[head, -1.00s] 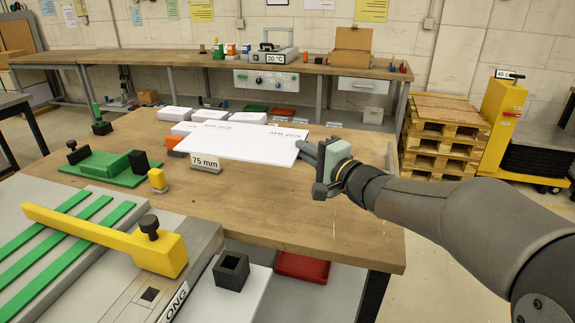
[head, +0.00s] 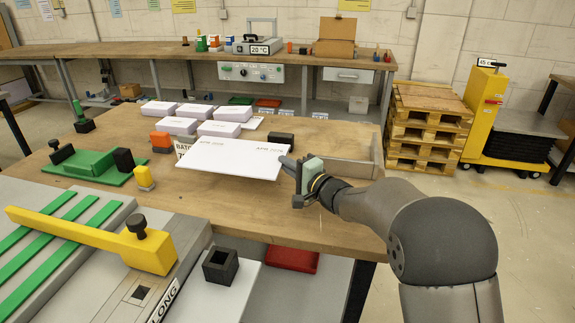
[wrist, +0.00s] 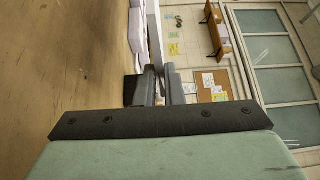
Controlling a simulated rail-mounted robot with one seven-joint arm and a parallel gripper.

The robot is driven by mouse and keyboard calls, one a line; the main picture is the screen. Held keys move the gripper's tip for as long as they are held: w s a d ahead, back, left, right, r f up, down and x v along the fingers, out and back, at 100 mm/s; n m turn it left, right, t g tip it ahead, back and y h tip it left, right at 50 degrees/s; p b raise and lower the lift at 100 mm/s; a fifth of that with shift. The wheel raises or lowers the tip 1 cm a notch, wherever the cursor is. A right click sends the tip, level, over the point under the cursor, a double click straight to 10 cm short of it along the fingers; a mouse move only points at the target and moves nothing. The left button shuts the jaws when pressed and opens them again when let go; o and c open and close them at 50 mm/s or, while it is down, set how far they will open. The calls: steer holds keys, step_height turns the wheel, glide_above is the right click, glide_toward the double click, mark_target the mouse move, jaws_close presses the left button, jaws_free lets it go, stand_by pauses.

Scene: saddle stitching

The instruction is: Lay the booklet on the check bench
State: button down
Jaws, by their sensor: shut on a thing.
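The white booklet (head: 232,159) is held flat, roughly level, above the wooden bench (head: 330,222) in the head view. My gripper (head: 290,168) is shut on its right edge. Faint print shows on the booklet's top face. In the wrist view, my gripper's fingers (wrist: 162,85) are close together, with the thin white booklet (wrist: 156,35) seen edge-on beyond them. I cannot tell from any label which bench is the check bench.
Several white stacks (head: 188,110) lie behind the booklet. A sign lettered "BATC" (head: 183,149) is partly covered by it. A black block (head: 280,138) and a low wooden tray (head: 350,166) are near my gripper. The bench's front right is clear.

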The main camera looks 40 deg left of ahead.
steer(key=shift+f+b, duration=0.55)
steer(key=shift+b, duration=0.55)
steer(key=c, duration=1.5)
jaws_free()
steer(key=shift+r, duration=0.1)
steer(key=shift+c, duration=0.2)
steer(key=shift+r, duration=0.1)
steer(key=d, duration=0.3)
steer(key=s+d, duration=0.1)
steer(key=d, duration=0.3)
steer(key=s+d, duration=0.1)
steer(key=d, duration=0.3)
steer(key=shift+r, duration=0.2)
steer(key=shift+s+d, duration=0.1)
steer(key=shift+d, duration=0.35)
